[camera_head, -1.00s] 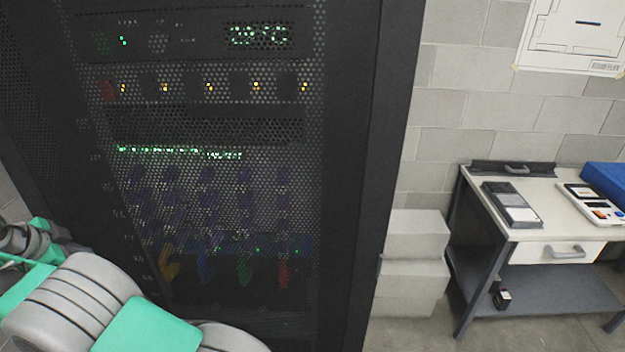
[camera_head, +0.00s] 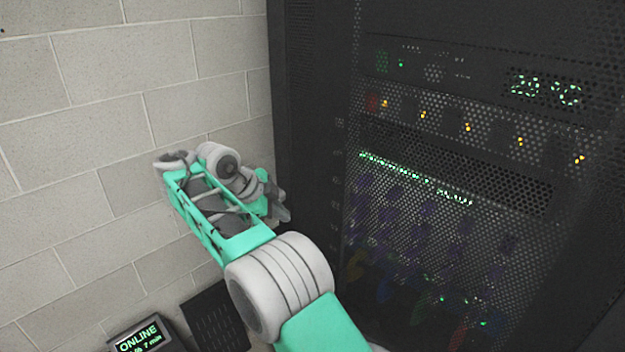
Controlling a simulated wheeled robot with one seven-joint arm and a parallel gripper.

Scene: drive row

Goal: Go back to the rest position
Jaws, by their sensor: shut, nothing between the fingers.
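My arm rises from the bottom of the view, bent, in teal and grey. Its far end folds back toward the rack. My gripper (camera_head: 281,209) is small and grey, partly hidden behind my own arm links, in front of the rack's dark left side. It is shut with nothing seen in it. The black server rack (camera_head: 312,130) stands at the right, its perforated door closed. Behind the mesh are a green 29 °C readout (camera_head: 545,88), a row of amber lights and a green light strip.
A pale block wall (camera_head: 90,120) fills the left. At the bottom left a small dark unit with a green ONLINE display (camera_head: 138,338) stands beside a dark slotted panel (camera_head: 215,318). The space between my arm and the wall looks open.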

